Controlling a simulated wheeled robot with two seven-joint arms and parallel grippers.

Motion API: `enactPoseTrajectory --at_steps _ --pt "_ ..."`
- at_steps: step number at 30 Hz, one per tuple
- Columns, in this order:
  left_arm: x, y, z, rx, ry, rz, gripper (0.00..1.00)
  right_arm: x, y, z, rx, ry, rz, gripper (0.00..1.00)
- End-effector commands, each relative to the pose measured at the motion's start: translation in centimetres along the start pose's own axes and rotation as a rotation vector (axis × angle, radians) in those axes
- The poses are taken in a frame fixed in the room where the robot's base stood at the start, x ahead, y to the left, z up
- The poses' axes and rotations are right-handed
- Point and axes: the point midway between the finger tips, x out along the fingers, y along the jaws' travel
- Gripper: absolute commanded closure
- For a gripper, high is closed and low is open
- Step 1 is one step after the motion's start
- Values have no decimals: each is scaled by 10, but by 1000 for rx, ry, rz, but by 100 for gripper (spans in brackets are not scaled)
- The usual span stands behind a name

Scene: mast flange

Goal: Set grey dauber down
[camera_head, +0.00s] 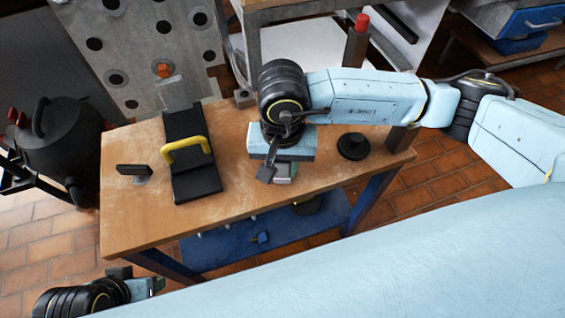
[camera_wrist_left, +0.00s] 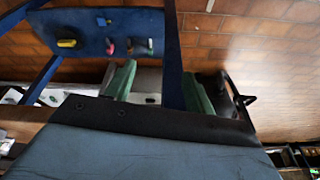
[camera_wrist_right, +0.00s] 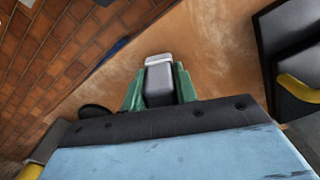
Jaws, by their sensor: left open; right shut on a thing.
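The grey dauber (camera_wrist_right: 158,84) is between the green fingers of my right gripper (camera_wrist_right: 160,90), its pale end pointing away from the wrist. In the head view a small part of the dauber (camera_head: 284,172) shows below my right gripper (camera_head: 277,170), over the right half of the wooden table (camera_head: 240,212). Whether it touches the table top I cannot tell. My left gripper (camera_wrist_left: 160,88) is open and empty in the left wrist view. In the head view it is low at the left, off the table's front edge.
A black plate with a yellow handle (camera_head: 187,150) stands left of my right gripper. A round black piece (camera_head: 353,148) lies to its right. A dark-handled piece (camera_head: 134,170) is at the table's left. Clear wood lies in front. A blue lower shelf (camera_head: 215,246) holds small items.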

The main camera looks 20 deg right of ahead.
Motion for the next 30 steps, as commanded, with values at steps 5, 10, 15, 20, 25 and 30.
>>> enactPoseTrajectory --at_steps 5,10,15,20,25,30 --pt "0 1 -6 1 29 3 46 2 0 0 0 0 0 94" --pt "-1 2 -11 2 57 5 46 3 0 0 0 0 0 94" --pt "-1 2 -11 2 57 5 46 2 0 0 0 0 1 52" --pt "-1 2 -11 2 57 5 46 2 0 0 0 0 1 50" --pt "-1 2 -10 2 48 4 46 2 0 0 0 0 0 50" --pt "4 -2 2 1 -15 -3 46 -9 0 -1 0 2 -2 50"
